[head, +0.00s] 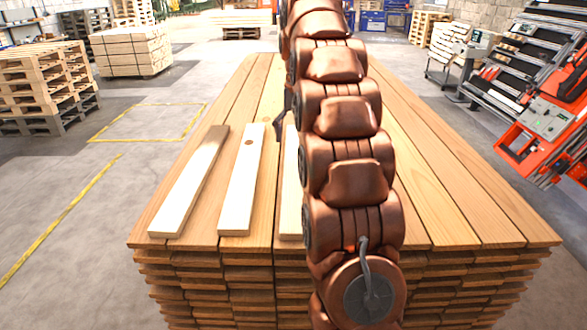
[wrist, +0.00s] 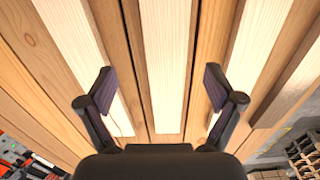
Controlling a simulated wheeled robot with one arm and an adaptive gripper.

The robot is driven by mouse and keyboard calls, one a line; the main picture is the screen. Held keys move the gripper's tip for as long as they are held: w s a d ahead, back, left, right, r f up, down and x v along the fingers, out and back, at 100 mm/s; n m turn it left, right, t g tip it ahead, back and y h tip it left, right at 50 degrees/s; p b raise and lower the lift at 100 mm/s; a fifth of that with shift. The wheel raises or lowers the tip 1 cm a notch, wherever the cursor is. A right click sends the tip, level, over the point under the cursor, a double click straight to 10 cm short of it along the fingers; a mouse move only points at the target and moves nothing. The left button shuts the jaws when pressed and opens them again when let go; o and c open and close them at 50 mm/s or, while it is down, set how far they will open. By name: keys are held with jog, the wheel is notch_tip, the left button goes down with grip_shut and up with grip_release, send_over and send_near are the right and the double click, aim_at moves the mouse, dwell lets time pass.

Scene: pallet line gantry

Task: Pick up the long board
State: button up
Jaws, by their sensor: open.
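Pale boards lie side by side on a brown plank stack. In the head view, one pale board (head: 190,182) is at the left, another with a dark knot (head: 241,182) is beside it, and a third (head: 290,190) is partly hidden by my arm. The wrist view shows a pale board (wrist: 165,55) running between the fingers of my gripper (wrist: 159,88), with pale boards to its left (wrist: 72,28) and right (wrist: 258,45). My gripper is open and empty above the boards. I cannot tell which board is longest, as ends are hidden or out of frame.
The plank stack (head: 460,190) has bare planks right of my arm. Pallets (head: 42,85) and a bundled timber stack (head: 131,50) stand at the left. An orange machine (head: 545,120) stands close at the right. The floor left of the stack is clear, with yellow lines.

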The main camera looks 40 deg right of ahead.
aim_at(296, 164)
jog(key=shift+w+a+f+b, duration=0.1)
jog(key=shift+a+f+b, duration=0.05)
jog(key=shift+f, duration=0.3)
jog(key=shift+w+a+f+b, duration=0.1)
jog(key=shift+a+f+b, duration=0.05)
jog(key=shift+f, duration=0.25)
jog(key=shift+s+a+f+p, duration=0.15)
jog(key=shift+f+p, duration=0.25)
jog(key=shift+f, duration=0.45)
jog(key=shift+s+a+f+p, duration=0.1)
jog(key=shift+f+p, duration=0.3)
jog(key=shift+f, duration=1.25)
jog(key=shift+c, duration=0.3)
jog(key=c, duration=1.4)
jog(key=shift+w+r, duration=0.1)
jog(key=shift+r, duration=0.05)
